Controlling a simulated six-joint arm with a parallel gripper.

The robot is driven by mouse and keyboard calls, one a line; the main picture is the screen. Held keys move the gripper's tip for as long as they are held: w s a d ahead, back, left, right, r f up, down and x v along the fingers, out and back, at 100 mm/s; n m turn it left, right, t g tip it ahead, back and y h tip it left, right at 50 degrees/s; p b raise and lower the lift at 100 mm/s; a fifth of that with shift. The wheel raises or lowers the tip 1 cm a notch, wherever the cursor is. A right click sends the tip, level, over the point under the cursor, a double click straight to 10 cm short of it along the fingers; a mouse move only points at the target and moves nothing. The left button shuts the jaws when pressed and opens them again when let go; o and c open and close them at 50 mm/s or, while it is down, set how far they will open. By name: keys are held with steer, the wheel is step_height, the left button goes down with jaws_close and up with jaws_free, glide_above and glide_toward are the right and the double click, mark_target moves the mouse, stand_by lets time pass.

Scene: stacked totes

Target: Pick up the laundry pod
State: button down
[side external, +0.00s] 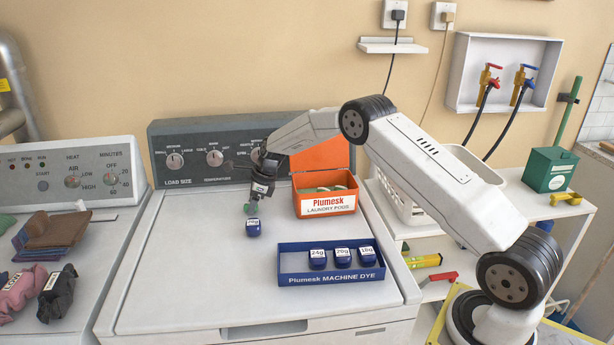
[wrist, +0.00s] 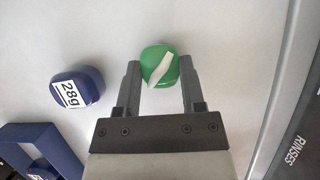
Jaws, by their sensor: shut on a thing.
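The laundry pod, green with a white stripe, is between my gripper's fingers; in the wrist view the pod (wrist: 160,66) sits at the fingertips with a finger on each side. My gripper (wrist: 160,75) is shut on it. In the side view my gripper (side external: 255,201) points down over the washer lid, and the green pod (side external: 249,208) shows at its tips, small and partly hidden. I cannot tell whether the pod touches the lid. An orange box (side external: 328,205) marked Plumesk Laundry Pods stands open to the right, with green and white contents.
A blue dye pot (side external: 253,228) stands close to the pod; its 28g label shows in the wrist view (wrist: 77,89). A blue Machine Dye tray (side external: 332,280) holds 3 similar pots. The control panel (side external: 220,153) rises behind. The washer lid (side external: 190,285) is clear at front left.

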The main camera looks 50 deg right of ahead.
steer(key=shift+r, duration=0.4)
steer(key=s+a+r, duration=0.2)
steer(key=s+r, duration=0.9)
steer(key=s, duration=0.2)
steer(key=shift+s+r, duration=0.3)
steer(key=shift+s, duration=0.1)
